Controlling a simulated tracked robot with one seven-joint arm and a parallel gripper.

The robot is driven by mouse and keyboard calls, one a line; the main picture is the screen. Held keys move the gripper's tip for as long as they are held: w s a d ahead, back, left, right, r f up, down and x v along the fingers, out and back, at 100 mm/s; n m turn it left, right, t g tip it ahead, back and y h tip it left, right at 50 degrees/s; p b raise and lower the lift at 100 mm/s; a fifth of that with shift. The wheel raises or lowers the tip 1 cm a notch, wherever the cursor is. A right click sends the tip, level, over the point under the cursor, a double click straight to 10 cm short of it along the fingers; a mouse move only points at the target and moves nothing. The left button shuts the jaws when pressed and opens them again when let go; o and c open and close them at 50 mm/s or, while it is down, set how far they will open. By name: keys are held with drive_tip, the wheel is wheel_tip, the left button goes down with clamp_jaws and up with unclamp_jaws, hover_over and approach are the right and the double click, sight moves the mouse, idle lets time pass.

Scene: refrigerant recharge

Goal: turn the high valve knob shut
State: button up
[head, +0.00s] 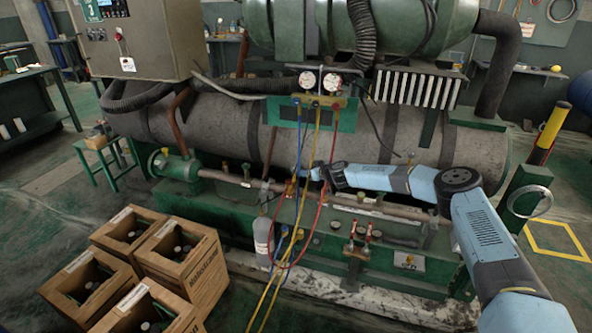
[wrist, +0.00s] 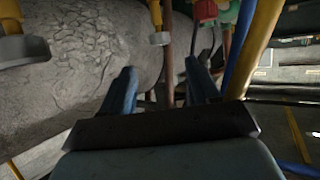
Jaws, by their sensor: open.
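The gauge manifold (head: 318,102) stands in front of the big grey tank, with two round white gauges above it and blue, yellow and red hoses hanging down. The high valve knob is too small to pick out surely in the head view. My gripper (head: 314,173) is below the manifold, beside the hanging hoses and apart from the manifold body. In the wrist view my gripper (wrist: 163,82) has its two blue fingers spread, with nothing held between them. A red part (wrist: 205,10) shows at the top, beyond the right finger; I cannot tell whether it is the knob.
The yellow hose (wrist: 262,40) and blue hose (wrist: 240,50) run close to the right finger. Yellow fittings with grey caps (wrist: 158,38) hang near the tank (wrist: 90,60). Wooden crates (head: 190,262) with bottles stand on the floor at front left. A grey bottle (head: 263,240) stands by the machine base.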

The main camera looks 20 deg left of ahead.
sight(295, 168)
drive_tip(key=shift+x, duration=4.65)
drive_tip(key=c, duration=1)
